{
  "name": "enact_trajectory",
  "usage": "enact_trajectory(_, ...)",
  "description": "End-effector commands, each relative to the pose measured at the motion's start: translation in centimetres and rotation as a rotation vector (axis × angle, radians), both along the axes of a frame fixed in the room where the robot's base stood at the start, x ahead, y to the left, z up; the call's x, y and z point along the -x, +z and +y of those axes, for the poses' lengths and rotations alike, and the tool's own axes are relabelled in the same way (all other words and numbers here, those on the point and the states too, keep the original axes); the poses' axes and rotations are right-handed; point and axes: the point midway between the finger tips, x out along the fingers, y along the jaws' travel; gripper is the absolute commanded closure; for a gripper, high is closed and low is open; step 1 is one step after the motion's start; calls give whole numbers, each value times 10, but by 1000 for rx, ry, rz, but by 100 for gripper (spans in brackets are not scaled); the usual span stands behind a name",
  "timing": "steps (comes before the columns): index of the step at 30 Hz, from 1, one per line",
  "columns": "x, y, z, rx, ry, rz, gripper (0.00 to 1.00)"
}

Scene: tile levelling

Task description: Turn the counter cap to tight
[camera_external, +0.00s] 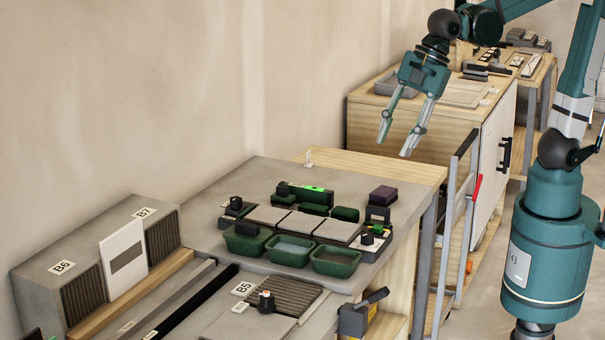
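My gripper (396,147) hangs above the far right part of the grey counter (213,191), fingers pointing down. It is open, with nothing between its two fingers. Grey tiles (300,224) lie in a row on the counter. A dark knob-like cap (367,236) stands on a small base at the right end of the row. A similar dark cap (236,203) stands at the left end. Which one is the counter cap, and how tight either is, I cannot tell. My gripper is well clear of both.
Green bins (335,262) stand in front of the tiles. A green level (305,190) and dark blocks (383,195) lie behind them. A ribbed pad (283,294) lies nearer the front. A trolley (455,220) stands right of the counter. A wooden cabinet (430,121) stands behind.

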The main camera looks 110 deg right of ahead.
Motion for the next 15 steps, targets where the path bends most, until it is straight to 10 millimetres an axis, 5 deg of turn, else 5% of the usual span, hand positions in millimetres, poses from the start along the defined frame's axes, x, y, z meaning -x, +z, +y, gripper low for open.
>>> enact_trajectory(15,-89,15,29,136,341,75,66)
